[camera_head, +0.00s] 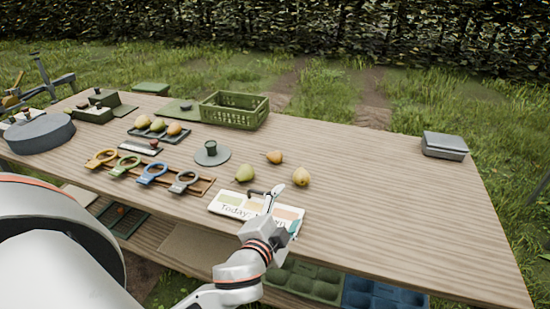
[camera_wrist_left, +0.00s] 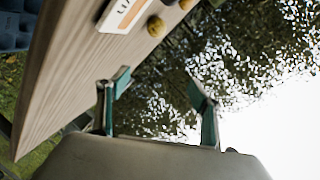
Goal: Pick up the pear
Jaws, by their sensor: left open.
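Three loose pears lie on the wooden table: a green one (camera_head: 245,173), an orange-brown one (camera_head: 274,157) and a yellow one (camera_head: 301,177). Several more pears (camera_head: 158,125) lie in a dark tray further left. My left gripper (camera_head: 272,204) is above the front of the table, over the label card, on the near side of the loose pears. It is open and empty. In the left wrist view its two green-padded fingers (camera_wrist_left: 160,88) stand apart with nothing between them. A yellowish pear (camera_wrist_left: 156,26) shows near the table edge there. My right gripper is not in view.
A label card (camera_head: 232,202) lies at the front edge. Coloured ring tools (camera_head: 152,173) sit in a wooden rack to the left. A green crate (camera_head: 234,111) stands at the back and a grey scale (camera_head: 444,146) at the right.

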